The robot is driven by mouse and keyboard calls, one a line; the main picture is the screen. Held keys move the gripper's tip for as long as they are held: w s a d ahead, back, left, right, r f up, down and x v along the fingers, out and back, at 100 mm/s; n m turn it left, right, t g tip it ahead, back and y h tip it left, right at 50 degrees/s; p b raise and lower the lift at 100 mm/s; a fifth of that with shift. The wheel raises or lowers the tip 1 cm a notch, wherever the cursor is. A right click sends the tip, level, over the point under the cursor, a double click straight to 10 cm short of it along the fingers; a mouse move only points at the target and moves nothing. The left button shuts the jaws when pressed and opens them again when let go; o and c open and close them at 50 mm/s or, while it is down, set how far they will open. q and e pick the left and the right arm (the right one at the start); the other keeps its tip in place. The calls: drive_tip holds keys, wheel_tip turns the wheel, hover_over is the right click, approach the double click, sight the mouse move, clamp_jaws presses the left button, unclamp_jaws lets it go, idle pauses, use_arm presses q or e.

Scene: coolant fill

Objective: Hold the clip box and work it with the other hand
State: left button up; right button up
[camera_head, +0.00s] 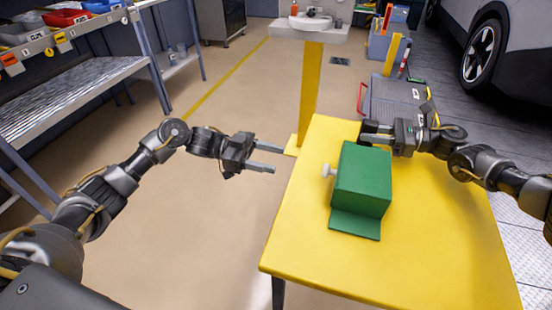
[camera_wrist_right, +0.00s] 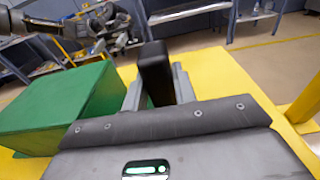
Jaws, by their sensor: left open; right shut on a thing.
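The green clip box (camera_head: 364,180) sits on the yellow table (camera_head: 300,255), with a flat green flange at its near side. A white knob (camera_head: 328,170) sticks out of its left side. My right gripper (camera_head: 372,132) is at the far side of the box, shut on a black block (camera_wrist_right: 155,72). I cannot tell whether the block is joined to the box. In the right wrist view the green box (camera_wrist_right: 50,105) stands left of the fingers. My left gripper (camera_head: 268,158) is open and empty, left of the knob and apart from it, beyond the table's left edge.
A metal shelf (camera_head: 70,95) with bins stands at the left. A yellow post (camera_head: 310,90) and a white sink (camera_head: 308,26) are behind the table. A car (camera_head: 490,50) is at the back right. The near part of the tabletop is clear.

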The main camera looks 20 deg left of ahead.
idle(0.4)
drive_tip(key=o, duration=1)
drive_tip(key=shift+c, duration=0.2)
